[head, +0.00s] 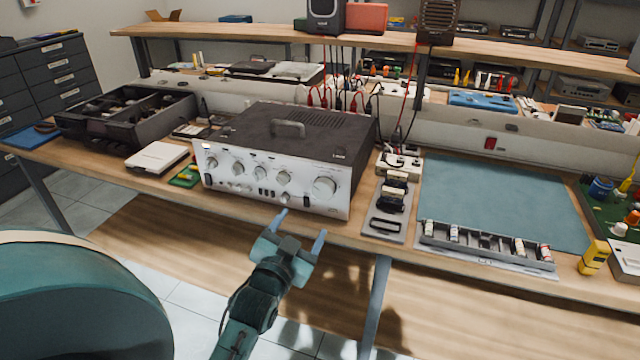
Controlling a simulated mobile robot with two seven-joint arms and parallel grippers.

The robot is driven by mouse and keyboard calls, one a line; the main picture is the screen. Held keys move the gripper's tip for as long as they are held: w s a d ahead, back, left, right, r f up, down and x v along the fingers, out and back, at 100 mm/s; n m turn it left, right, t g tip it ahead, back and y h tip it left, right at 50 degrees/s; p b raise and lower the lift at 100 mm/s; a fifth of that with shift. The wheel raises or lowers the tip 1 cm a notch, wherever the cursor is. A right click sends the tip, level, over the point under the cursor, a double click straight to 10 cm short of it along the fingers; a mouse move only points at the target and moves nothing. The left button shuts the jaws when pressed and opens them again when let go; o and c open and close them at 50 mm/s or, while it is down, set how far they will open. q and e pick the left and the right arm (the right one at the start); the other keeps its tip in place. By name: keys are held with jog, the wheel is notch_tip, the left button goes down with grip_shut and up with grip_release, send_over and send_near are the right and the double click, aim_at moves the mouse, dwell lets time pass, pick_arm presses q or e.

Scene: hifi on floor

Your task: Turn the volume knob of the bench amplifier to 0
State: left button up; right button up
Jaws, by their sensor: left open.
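The bench amplifier (285,155) stands on the wooden workbench, with a dark top and a silver front panel facing me. Its large knob (324,187), the biggest on the panel, is at the right; several smaller knobs sit to its left. The pointer marks and numbers are too small to read. My left gripper (299,228) is open and empty in front of the bench edge, below and left of the large knob and apart from the amplifier. My right gripper is not in view.
The wooden workbench (345,237) has its front edge just beyond my gripper. Left are a white box (157,157) and a black open drawer unit (120,115).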

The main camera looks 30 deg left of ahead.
aim_at(322, 192)
pick_arm(q)
jog(key=x, duration=1.2)
jog(key=shift+w+d, duration=0.1)
jog(key=shift+w, duration=0.05)
jog(key=shift+c, duration=0.3)
jog(key=c, duration=0.9)
